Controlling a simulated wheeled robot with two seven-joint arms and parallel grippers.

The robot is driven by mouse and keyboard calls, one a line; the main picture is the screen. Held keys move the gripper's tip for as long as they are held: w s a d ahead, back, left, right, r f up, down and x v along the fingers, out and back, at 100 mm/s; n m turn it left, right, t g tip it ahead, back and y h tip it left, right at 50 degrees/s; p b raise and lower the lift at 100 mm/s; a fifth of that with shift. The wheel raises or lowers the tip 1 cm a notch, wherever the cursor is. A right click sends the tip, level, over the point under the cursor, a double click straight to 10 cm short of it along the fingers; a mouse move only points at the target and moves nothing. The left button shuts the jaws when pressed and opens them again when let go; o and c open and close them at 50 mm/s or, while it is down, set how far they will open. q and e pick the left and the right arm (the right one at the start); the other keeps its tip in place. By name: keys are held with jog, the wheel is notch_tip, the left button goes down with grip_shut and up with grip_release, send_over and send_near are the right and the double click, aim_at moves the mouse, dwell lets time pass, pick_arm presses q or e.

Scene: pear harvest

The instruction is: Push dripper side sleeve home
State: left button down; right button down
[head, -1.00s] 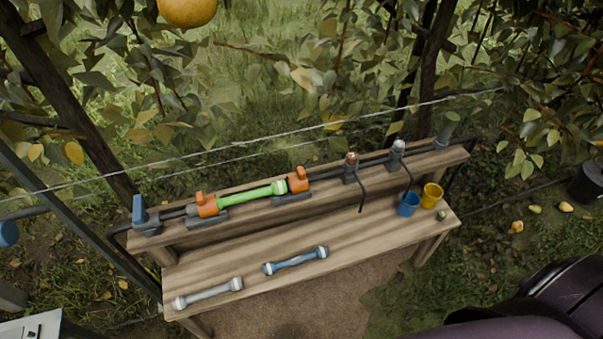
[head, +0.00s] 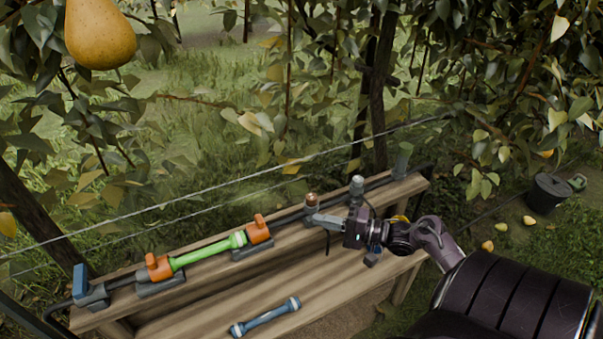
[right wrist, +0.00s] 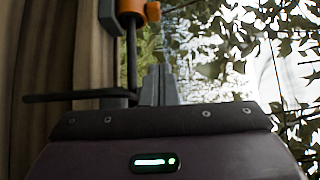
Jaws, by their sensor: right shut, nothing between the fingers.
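A green tube (head: 208,250) lies between two orange fittings on the bench's raised rear shelf. The right orange fitting (head: 258,230), on the side of the drippers, stands on a grey block. The left orange fitting (head: 158,267) is at the tube's other end. A dark pipe runs on from the right fitting to a copper-topped dripper (head: 311,201) and a grey-topped one (head: 356,186). My right gripper (head: 316,220) is shut and empty, its tips by the copper-topped dripper; contact is unclear. Its fingers (right wrist: 158,85) show in the right wrist view, below an orange part (right wrist: 137,10). My left gripper is out of view.
A blue tube with pale ends (head: 265,316) lies on the lower bench top. A blue-handled fitting (head: 84,285) stands at the shelf's left end. My right arm mostly hides a yellow cup (head: 400,218). A taut wire and leafy branches run behind; a pear (head: 98,35) hangs upper left.

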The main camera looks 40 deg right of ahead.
aim_at(260, 225)
jog(key=x, duration=0.9)
jog(key=shift+d, duration=0.1)
jog(key=shift+w+a+p, duration=0.25)
jog(key=shift+a+p, duration=0.15)
jog(key=shift+a, duration=0.85)
jog(key=shift+w+a, duration=0.1)
jog(key=shift+a, duration=0.55)
jog(key=a+p, duration=0.1)
jog(key=w+a+p, duration=0.1)
jog(key=a, duration=0.1)
jog(key=shift+a+r, duration=0.2)
jog(key=shift+a, duration=0.05)
jog(key=shift+a+f+p, duration=0.15)
jog(key=shift+a+p, duration=0.15)
jog(key=shift+a, duration=0.05)
jog(key=shift+f, duration=0.1)
